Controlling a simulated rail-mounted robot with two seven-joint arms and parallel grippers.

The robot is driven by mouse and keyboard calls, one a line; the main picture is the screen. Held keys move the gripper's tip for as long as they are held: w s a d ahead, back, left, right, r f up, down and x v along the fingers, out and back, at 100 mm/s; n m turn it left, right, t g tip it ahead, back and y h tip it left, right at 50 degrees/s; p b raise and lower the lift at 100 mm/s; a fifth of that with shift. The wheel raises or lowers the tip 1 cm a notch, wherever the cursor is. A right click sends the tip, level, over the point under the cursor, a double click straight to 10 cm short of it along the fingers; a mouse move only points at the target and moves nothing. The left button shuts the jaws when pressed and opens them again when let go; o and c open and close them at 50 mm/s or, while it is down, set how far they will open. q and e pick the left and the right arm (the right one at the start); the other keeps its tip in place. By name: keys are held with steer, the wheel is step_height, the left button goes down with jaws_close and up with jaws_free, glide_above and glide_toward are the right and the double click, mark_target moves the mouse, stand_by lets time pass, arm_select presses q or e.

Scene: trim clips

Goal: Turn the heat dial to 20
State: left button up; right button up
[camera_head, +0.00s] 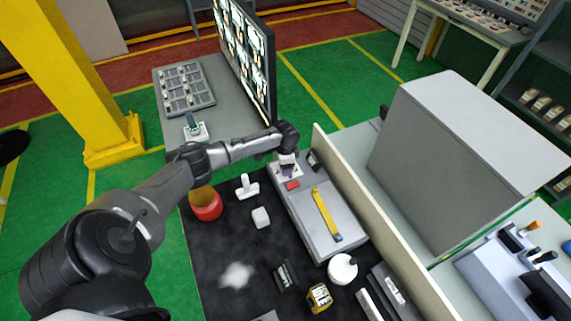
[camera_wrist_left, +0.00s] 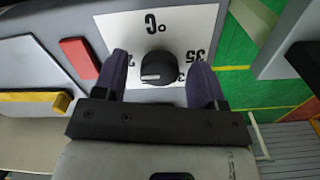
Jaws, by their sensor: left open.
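The heat dial (camera_wrist_left: 155,68) is a black round knob on a white plate (camera_wrist_left: 182,18) marked °C, seen upside down in the left wrist view. The number 35 shows at its right; other numbers are partly hidden by the fingers. A pale mark on the knob points to the left of that view. My left gripper (camera_wrist_left: 158,78) is open, with one finger on each side of the knob; I cannot tell whether they touch it. In the head view my left gripper (camera_head: 287,163) covers the dial at the far end of the grey machine (camera_head: 305,225). My right gripper is not in view.
The machine carries a red button (camera_head: 292,185) and a yellow bar (camera_head: 327,215). A cream panel (camera_head: 375,225) runs along its right side. A white round container (camera_head: 342,268), a white block (camera_head: 261,217) and a red round object (camera_head: 206,208) stand on the black mat (camera_head: 215,245).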

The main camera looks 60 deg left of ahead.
arm_select(q)
step_height(320, 180, up, 14)
stand_by(0.6)
steer(key=shift+f, duration=0.1)
stand_by(0.6)
